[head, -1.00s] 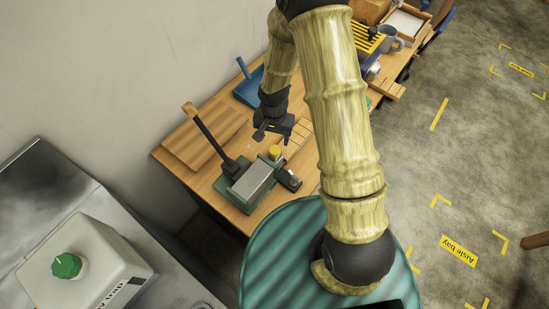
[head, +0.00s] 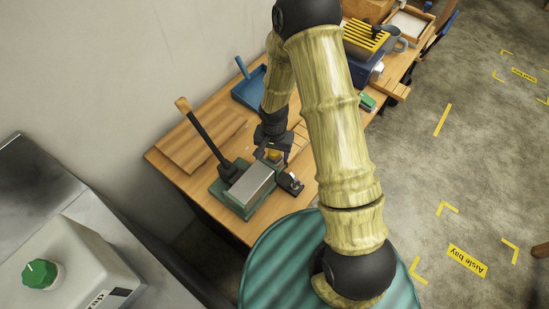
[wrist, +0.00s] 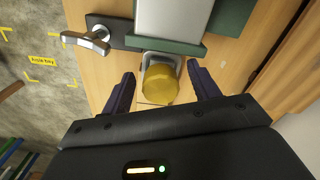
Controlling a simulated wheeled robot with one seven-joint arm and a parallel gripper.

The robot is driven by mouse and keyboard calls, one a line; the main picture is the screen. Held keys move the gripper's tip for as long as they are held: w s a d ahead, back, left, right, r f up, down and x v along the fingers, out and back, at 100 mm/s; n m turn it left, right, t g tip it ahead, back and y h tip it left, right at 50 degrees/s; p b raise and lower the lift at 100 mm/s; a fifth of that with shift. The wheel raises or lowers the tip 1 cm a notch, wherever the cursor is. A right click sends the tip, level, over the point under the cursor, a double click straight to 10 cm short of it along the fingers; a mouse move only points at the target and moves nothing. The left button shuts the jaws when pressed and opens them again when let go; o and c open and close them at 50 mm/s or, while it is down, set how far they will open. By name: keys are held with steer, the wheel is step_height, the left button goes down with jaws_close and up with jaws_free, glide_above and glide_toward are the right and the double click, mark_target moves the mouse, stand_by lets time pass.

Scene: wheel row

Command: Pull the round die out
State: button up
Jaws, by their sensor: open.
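The round die shows as a yellow round knob (wrist: 160,84) at the end of a green and silver press (wrist: 172,18) in the wrist view. In the head view the die (head: 274,155) is partly hidden by my gripper. The press (head: 248,187) stands on the wooden table, with a long black lever (head: 205,132) with a wooden grip rising from it. My gripper (wrist: 160,90) is open, with one finger on each side of the die and a gap visible on both sides. In the head view my gripper (head: 272,152) is low at the press's end.
A dark block with a metal clamp lever (wrist: 95,38) sits beside the press. A wooden board (head: 200,145) and a blue dustpan (head: 249,88) lie on the table (head: 228,228). A grey machine with a green knob (head: 40,274) stands at front left.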

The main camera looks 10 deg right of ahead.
steer(key=shift+c, duration=0.2)
jaws_close()
steer(key=shift+r, duration=0.1)
steer(key=shift+r+p, duration=0.5)
steer(key=shift+r, duration=0.1)
stand_by(0.7)
step_height(320, 180, up, 10)
steer(key=p, duration=0.7)
steer(key=shift+f, duration=0.2)
stand_by(1.1)
